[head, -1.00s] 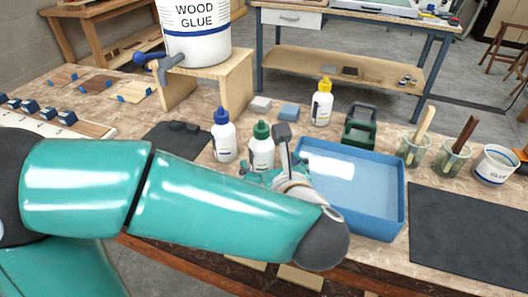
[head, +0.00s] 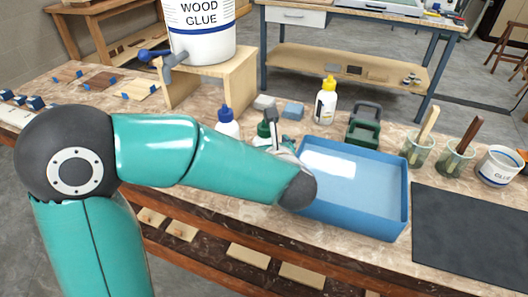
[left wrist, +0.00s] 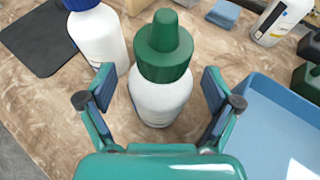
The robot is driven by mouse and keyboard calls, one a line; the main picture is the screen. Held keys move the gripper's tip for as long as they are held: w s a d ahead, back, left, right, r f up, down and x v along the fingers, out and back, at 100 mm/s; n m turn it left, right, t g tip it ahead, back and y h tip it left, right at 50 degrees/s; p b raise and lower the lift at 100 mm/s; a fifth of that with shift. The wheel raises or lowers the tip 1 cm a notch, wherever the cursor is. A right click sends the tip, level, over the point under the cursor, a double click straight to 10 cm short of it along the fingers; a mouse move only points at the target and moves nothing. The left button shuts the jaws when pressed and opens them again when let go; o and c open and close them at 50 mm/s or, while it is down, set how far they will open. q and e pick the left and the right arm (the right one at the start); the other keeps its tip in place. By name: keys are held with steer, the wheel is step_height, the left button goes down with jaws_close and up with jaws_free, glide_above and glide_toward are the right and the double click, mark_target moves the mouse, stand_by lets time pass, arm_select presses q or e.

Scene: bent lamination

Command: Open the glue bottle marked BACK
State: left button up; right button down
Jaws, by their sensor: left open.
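Three glue bottles stand on the bench: one with a blue cap (head: 227,121), one with a green cap (head: 264,130) and one with a yellow cap (head: 325,103). No BACK marking is readable on any of them. In the left wrist view the green-capped bottle (left wrist: 160,96) stands upright, cap on, between the two fingers of my open left gripper (left wrist: 157,82), with a gap on each side. The blue-capped bottle (left wrist: 97,36) is just left of the left finger. In the head view my left arm hides most of the green bottle. My right gripper is not in view.
A blue tray (head: 395,195) lies right of the gripper, close to it. Behind are a wood glue bucket (head: 203,42) on a wooden stand (head: 238,82) and a green-black handled object (head: 364,128). Cups (head: 455,160) and a dark mat (head: 470,230) are at right.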

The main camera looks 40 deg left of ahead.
arm_select(q)
steer(key=c, duration=1.5)
steer(key=shift+r, duration=0.1)
step_height(320, 180, up, 20)
steer(key=p, duration=0.3)
steer(key=o, duration=0.9)
jaws_close()
steer(key=shift+s, duration=0.1)
